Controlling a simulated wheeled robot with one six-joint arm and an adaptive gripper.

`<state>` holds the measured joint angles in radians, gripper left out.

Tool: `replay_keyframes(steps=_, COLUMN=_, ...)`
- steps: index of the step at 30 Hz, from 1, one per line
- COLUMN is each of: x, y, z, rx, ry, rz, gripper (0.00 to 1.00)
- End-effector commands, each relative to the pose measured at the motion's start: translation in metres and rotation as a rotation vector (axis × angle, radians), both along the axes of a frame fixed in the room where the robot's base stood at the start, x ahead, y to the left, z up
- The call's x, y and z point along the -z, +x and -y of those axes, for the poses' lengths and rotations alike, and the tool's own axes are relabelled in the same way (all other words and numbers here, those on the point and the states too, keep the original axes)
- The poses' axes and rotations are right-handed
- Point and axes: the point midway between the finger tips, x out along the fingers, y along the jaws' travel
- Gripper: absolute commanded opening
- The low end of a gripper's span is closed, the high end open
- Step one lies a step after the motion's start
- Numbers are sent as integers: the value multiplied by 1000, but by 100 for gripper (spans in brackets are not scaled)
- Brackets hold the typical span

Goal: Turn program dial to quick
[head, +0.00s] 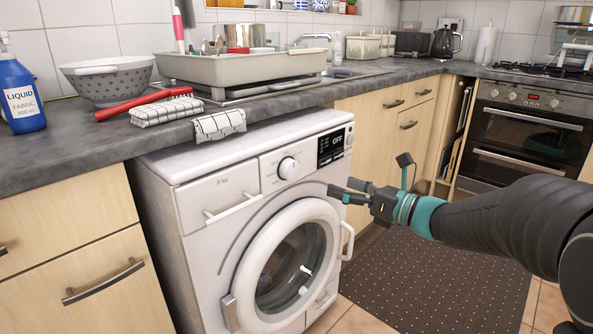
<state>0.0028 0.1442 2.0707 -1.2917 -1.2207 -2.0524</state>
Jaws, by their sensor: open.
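The program dial (289,168) is a round white knob on the upper front panel of the white washing machine (214,170). The dark display (332,146) to its right reads "OFF". My gripper (343,191) reaches in from the right, in front of the machine's right side. It is open and empty, below and right of the dial and apart from it. The dial is in plain view; its pointer and program markings are too small to read.
The round door (240,265) is shut, with its handle (347,241) at the right. The detergent drawer (219,194) is closed. The grey worktop (80,150) overhangs above, with a checked cloth (219,124) hanging at its edge. Open floor with a dark mat (430,275) lies right.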

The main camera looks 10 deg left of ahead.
Motion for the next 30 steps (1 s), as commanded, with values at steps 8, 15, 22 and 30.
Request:
replay_keyframes(steps=8, x=-1, y=10, z=-22, rx=0, ry=-9, rz=17, gripper=79)
replay_keyframes(steps=15, x=-1, y=30, z=-62, rx=2, ry=-9, rz=13, gripper=79)
replay_keyframes(steps=22, x=-1, y=48, z=-98, rx=3, ry=-8, rz=13, gripper=79)
replay_keyframes(steps=30, x=0, y=59, z=-121, rx=6, ry=-8, rz=15, gripper=79)
